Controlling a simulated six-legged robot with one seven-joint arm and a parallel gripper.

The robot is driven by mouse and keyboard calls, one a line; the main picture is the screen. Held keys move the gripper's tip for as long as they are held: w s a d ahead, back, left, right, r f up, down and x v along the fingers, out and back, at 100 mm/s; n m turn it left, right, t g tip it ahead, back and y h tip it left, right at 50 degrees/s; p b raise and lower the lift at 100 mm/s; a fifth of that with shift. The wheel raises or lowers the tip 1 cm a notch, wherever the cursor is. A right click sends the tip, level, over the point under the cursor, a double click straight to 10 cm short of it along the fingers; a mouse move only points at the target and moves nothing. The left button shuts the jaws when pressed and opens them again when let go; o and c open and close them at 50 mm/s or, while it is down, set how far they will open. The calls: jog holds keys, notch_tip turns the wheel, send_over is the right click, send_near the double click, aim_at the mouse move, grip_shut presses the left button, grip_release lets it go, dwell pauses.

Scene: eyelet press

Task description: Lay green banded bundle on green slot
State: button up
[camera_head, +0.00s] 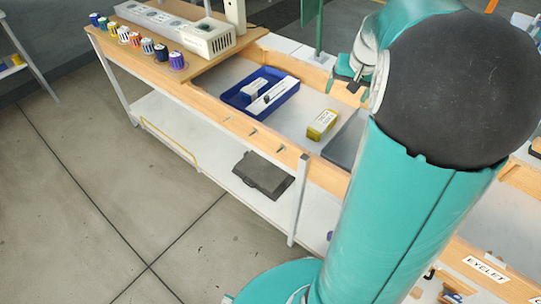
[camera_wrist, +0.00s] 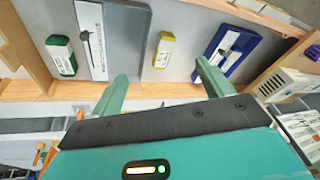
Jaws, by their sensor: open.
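The green bundle (camera_wrist: 61,56) with a pale band lies in the wooden-edged bench tray at the upper left of the wrist view. It is hidden in the head view, where my arm covers much of the right side. My gripper (camera_wrist: 162,87) is open, with its two teal fingers wide apart and nothing between them. The left finger points near the grey panel, to the right of the green bundle; the bundle lies outside the fingers. I cannot make out a green slot in either view.
A yellow bundle (camera_head: 322,124) lies near a blue tray (camera_head: 244,101) holding white-topped items. Several coloured spools (camera_head: 148,46) line the bench's left edge beside a white power strip-like box (camera_head: 208,42). Wooden rims border the tray.

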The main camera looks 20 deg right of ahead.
jog(key=s+a+r+n, duration=0.1)
jog(key=s+a, duration=0.4)
jog(key=a, duration=0.5)
jog(key=s+a+r+n+t, duration=0.1)
jog(key=s+a+n, duration=0.3)
jog(key=a, duration=0.5)
jog(key=s+a+r+n+t, duration=0.1)
jog(key=s+a+r+n, duration=0.1)
jog(key=s+a, duration=0.4)
jog(key=a, duration=0.4)
jog(key=shift+s+a+y, duration=0.2)
jog(key=shift+a+y, duration=0.1)
jog(key=shift+y, duration=0.1)
jog(key=shift+d, duration=0.1)
